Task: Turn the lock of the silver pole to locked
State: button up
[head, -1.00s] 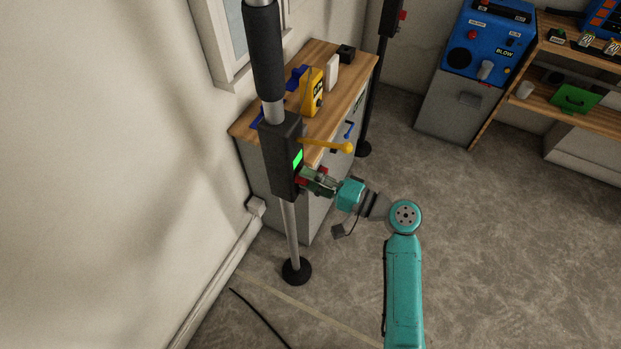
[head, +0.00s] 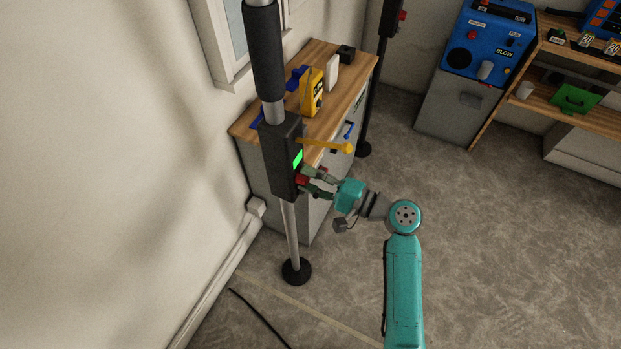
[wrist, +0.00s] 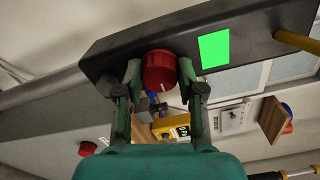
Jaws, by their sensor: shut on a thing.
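The silver pole (head: 291,235) stands upright on a round black foot, with a dark lock box (head: 279,160) partway up its shaft. A red knob (wrist: 160,70) with a pale mark near its lower edge sits on the box; it also shows in the head view (head: 302,181). A lit green panel (wrist: 214,49) is beside the knob, and it shows in the head view too (head: 298,158). My gripper (wrist: 159,77) is shut on the red knob, one finger on each side. The fingertips partly hide the knob in the head view.
A yellow lever (head: 330,146) sticks out from the box just above my gripper. A wooden-topped cabinet (head: 341,82) with a yellow device (head: 312,92) stands behind the pole. A second dark pole (head: 374,90) is farther back.

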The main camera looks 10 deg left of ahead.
jog(key=o, duration=1.1)
jog(key=shift+o, duration=0.2)
jog(key=shift+d, duration=0.1)
jog(key=v, duration=1.1)
jog(key=shift+s+d, duration=0.15)
jog(key=shift+d, duration=0.25)
